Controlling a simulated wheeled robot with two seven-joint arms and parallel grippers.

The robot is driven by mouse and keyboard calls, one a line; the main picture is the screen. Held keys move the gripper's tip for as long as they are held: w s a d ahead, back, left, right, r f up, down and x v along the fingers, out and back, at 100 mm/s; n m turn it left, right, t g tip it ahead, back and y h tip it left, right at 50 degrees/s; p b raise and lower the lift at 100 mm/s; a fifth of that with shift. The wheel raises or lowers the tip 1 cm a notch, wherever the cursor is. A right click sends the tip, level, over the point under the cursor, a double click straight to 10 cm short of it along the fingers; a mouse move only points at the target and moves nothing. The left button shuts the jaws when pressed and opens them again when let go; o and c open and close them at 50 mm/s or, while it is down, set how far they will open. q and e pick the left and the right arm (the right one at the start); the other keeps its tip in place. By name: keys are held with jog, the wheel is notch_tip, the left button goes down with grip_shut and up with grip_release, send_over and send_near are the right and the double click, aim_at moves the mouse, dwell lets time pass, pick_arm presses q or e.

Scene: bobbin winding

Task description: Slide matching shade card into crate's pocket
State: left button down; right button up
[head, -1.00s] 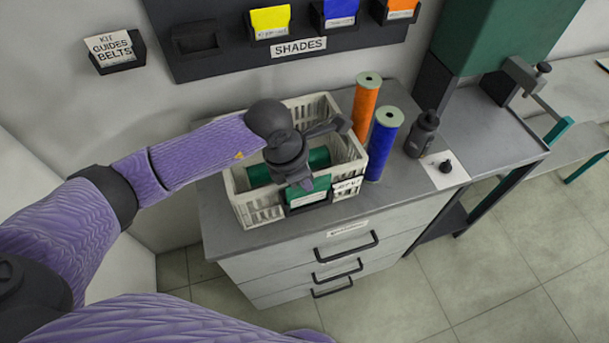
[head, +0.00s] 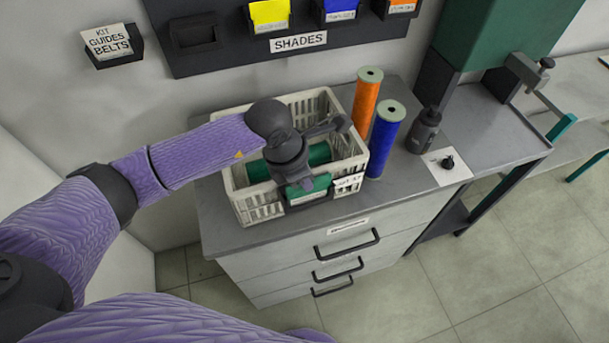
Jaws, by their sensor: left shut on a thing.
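A white slatted crate (head: 262,206) stands on the grey cabinet top, with a green spool (head: 319,153) lying inside it. A green shade card (head: 312,189) is upright at the crate's front wall, in or just above a dark pocket (head: 307,199); how deep it sits I cannot tell. My left gripper (head: 304,184) is shut on the card's top edge from above. The gripper's wrist hides part of the crate. My right gripper is not in view.
An orange spool (head: 367,97) and a blue spool (head: 384,140) stand right of the crate, beside a dark bottle (head: 424,131). A SHADES rack (head: 230,62) with yellow, blue and orange cards hangs behind; its left pocket (head: 194,34) is empty.

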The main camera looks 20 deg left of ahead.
pick_arm(q)
jog(key=c, duration=0.7)
grip_release()
jog(key=v, duration=1)
